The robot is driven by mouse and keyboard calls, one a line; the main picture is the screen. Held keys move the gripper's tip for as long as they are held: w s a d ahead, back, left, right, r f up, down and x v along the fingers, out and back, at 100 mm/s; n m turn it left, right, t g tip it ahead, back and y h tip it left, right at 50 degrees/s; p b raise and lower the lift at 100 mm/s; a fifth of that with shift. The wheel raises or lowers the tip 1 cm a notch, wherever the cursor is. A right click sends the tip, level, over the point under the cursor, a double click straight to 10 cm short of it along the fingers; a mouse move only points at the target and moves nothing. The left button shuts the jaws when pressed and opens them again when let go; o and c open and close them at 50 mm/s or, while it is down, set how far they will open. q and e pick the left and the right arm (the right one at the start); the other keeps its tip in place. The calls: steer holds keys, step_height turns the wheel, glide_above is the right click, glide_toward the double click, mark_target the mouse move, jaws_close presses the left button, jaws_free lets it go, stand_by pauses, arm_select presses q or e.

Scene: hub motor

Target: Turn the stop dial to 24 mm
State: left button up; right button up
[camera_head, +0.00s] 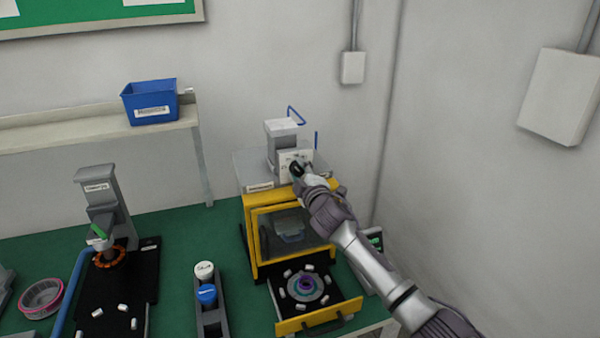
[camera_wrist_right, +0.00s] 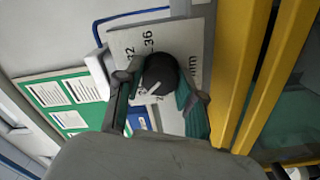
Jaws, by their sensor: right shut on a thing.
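The stop dial is a round black knob (camera_wrist_right: 160,73) with a pale pointer mark, on a light scale plate (camera_wrist_right: 190,35) with printed numbers; "36" and "mm" can be read in the right wrist view. In the head view the plate (camera_head: 286,158) is on the front of the grey unit on top of the yellow press. My right gripper (camera_wrist_right: 160,92) is shut on the dial, one finger at each side of it. It also shows in the head view (camera_head: 299,170), at the plate. The pointer's exact reading cannot be told. My left gripper is not in view.
The yellow-framed press (camera_head: 250,235) has a clear front window and a pulled-out drawer (camera_head: 330,312) with a round part and several white pieces. A grey holder (camera_head: 213,315) with white and blue capped bottles stands to its left. A wall is close at right.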

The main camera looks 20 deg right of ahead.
steer(key=o, duration=1.1)
steer(key=shift+o, duration=0.2)
steer(key=shift+s, duration=0.1)
steer(key=s, duration=1.1)
steer(key=shift+s+d, duration=0.2)
steer(key=shift+s, duration=0.2)
